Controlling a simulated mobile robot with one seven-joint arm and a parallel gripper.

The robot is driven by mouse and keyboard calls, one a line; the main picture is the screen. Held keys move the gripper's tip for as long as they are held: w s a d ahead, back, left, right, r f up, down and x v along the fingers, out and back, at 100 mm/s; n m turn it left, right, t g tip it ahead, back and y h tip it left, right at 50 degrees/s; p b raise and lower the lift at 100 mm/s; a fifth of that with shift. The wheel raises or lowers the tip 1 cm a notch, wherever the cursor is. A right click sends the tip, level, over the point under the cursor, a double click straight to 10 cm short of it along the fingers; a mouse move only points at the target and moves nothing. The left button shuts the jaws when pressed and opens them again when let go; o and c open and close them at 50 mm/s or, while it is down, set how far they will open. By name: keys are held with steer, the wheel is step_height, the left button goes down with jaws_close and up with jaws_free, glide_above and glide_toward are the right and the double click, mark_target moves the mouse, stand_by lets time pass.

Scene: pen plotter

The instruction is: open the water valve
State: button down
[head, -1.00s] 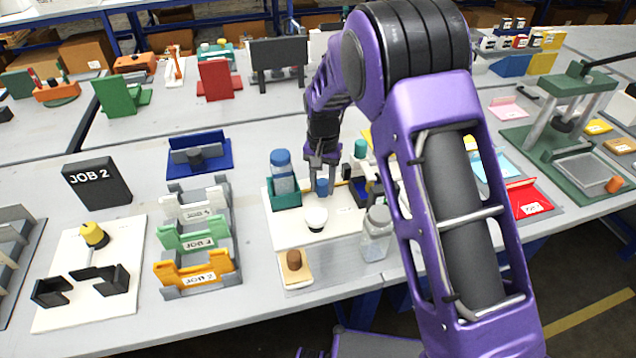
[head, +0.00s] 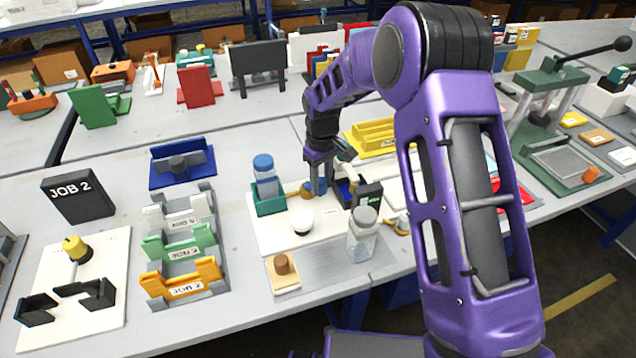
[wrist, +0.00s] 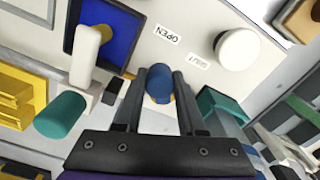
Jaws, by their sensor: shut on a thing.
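The water valve shows in the wrist view as a round blue knob (wrist: 159,80) between the fingertips of my gripper (wrist: 160,84). My gripper is shut on the knob from both sides. In the head view my gripper (head: 318,188) points down over the white board (head: 268,234), and the fingers mostly hide the knob. An orange-brown part (head: 307,190) shows just left of the fingers.
A white round-topped thing (head: 302,219) stands just in front of my gripper. A blue-capped bottle (head: 264,168) in a teal holder (head: 268,203) is close on the left. A clear jar (head: 361,243) and a small black display (head: 368,195) stand to the right.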

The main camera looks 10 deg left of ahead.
mark_target(323, 178)
steer(key=shift+w+d+n, duration=0.15)
steer(key=shift+w+n, duration=0.3)
steer(key=shift+n, duration=0.65)
steer(key=c, duration=0.5)
jaws_free()
step_height(323, 178, up, 18)
steer(key=p, duration=0.1)
steer(key=shift+f+p, duration=0.25)
steer(key=shift+p, duration=0.1)
